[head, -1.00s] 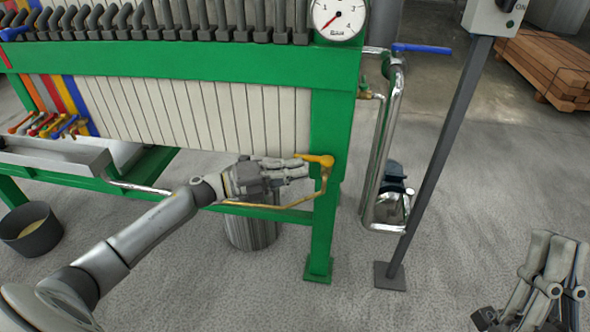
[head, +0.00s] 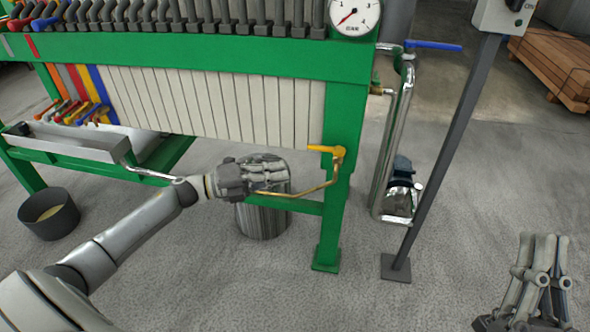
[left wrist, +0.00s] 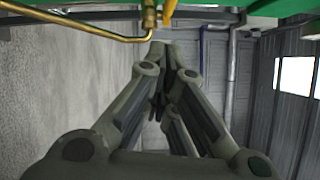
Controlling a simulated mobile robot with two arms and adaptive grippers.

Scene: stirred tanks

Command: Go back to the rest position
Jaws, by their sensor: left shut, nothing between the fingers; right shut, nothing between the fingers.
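My left gripper (head: 288,176) is shut and empty in the head view. It is in front of the green press frame (head: 343,120), a little left of and below the yellow valve handle (head: 327,150). In the left wrist view its closed fingers (left wrist: 160,62) point away from the camera, with the brass pipe (left wrist: 85,27) and part of the yellow handle (left wrist: 168,12) just above them. My right gripper (head: 545,240) is at the lower right of the head view, shut and empty, with its fingers pointing up.
A metal drum (head: 262,222) stands on the floor behind my left gripper. A dark bucket (head: 48,214) stands at the left. A grey post (head: 440,165) with a switch box (head: 503,14) rises between the press and my right gripper. The floor in front is clear.

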